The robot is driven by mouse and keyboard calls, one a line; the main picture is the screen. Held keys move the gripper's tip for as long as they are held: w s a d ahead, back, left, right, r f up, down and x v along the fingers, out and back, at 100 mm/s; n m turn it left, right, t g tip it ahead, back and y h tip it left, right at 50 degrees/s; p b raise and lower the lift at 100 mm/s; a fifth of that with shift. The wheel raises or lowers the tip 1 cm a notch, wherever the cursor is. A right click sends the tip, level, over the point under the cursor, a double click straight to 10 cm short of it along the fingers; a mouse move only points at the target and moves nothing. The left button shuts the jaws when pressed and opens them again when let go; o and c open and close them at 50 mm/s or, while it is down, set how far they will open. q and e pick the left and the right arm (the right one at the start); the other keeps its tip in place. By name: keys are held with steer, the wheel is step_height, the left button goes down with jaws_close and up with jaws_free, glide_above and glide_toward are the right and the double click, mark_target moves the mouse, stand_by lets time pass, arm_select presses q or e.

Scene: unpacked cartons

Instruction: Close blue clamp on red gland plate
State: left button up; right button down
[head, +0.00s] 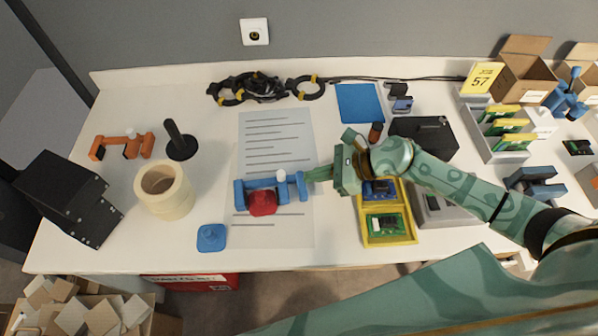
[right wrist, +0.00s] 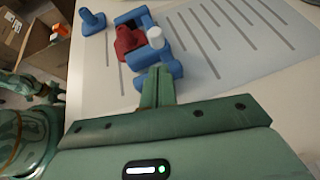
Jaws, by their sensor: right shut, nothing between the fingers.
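The blue clamp (head: 258,184) lies on the printed sheet on the white table, with a white knob at its upper side. The red gland plate (head: 262,204) sits within the clamp's span, at its near side; whether the jaws press on it I cannot tell. My right gripper (head: 312,175) is shut and empty, its tips at the clamp's right end, touching or very close. In the right wrist view, the shut fingers (right wrist: 157,85) point at the end of the blue clamp (right wrist: 166,66), with the red gland plate (right wrist: 130,40) beyond. My left gripper is not in view.
A separate blue part (head: 211,237) stands near the front edge. A tape roll (head: 165,190), an orange clamp (head: 122,146) and a black upright handle (head: 181,140) are at left. A yellow tray (head: 390,238) with circuit boards lies under my right arm. Cables (head: 250,88) lie behind.

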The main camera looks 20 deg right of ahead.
mark_target(285, 176)
steer(key=shift+w+a, duration=0.4)
steer(key=shift+a, duration=0.45)
steer(key=shift+w+a, duration=0.4)
steer(key=shift+a, duration=0.4)
steer(key=shift+w+a, duration=0.2)
steer(key=shift+a, duration=0.4)
steer(key=shift+d, duration=0.1)
